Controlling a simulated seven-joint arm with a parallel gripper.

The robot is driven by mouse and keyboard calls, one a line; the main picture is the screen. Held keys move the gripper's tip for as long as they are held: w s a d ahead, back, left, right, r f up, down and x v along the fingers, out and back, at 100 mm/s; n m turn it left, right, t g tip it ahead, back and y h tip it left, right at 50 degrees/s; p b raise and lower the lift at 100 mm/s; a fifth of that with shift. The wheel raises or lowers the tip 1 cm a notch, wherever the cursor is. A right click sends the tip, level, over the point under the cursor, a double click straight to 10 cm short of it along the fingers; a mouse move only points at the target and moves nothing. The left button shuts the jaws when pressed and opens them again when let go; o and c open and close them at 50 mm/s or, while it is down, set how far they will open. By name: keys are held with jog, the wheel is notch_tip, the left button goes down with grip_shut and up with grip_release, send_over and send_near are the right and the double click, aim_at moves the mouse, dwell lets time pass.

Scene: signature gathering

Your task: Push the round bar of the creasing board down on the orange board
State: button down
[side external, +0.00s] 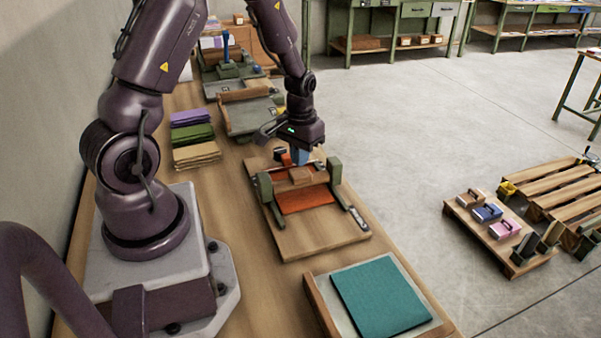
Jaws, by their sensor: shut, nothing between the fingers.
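The creasing board (315,238) is a wooden base on the bench with green posts at both sides. An orange board (305,201) lies flat on it, partly hidden under the crosspiece. The round bar (318,181) spans between the posts, with a brown block at its middle; whether it touches the orange board I cannot tell. My gripper (300,160) points down just behind and above the bar's middle. It is shut and empty; its fingertips are small, and any contact with the bar is unclear.
A teal sheet (382,300) lies on a board at the front. Purple, green and tan stacks (194,135) sit left of the creasing board. Another grey-topped work board (250,115) stands behind. A ruler-like tool (357,217) lies at the creasing board's right edge.

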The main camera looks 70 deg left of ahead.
aim_at(300, 172)
jog(key=shift+f, duration=1.7)
dwell(0.5)
jog(key=shift+r, duration=3.55)
jog(key=shift+s+d+f+g, duration=0.25)
jog(key=shift+s+d, duration=0.2)
jog(key=shift+s, duration=0.3)
jog(key=shift+s+d+r, duration=0.25)
jog(key=shift+d+r, duration=0.05)
jog(key=shift+r, duration=0.15)
jog(key=shift+s+d+r, duration=0.2)
jog(key=shift+d+r, duration=0.05)
jog(key=shift+r, duration=0.15)
jog(key=s+d+r+m+t, duration=0.3)
jog(key=d+r, duration=0.4)
jog(key=r, duration=0.3)
jog(key=s+d+r+m+t, duration=0.3)
jog(key=s+d+r, duration=0.3)
jog(key=d+r, duration=0.2)
jog(key=shift+d+r, duration=0.25)
jog(key=shift+r, duration=0.8)
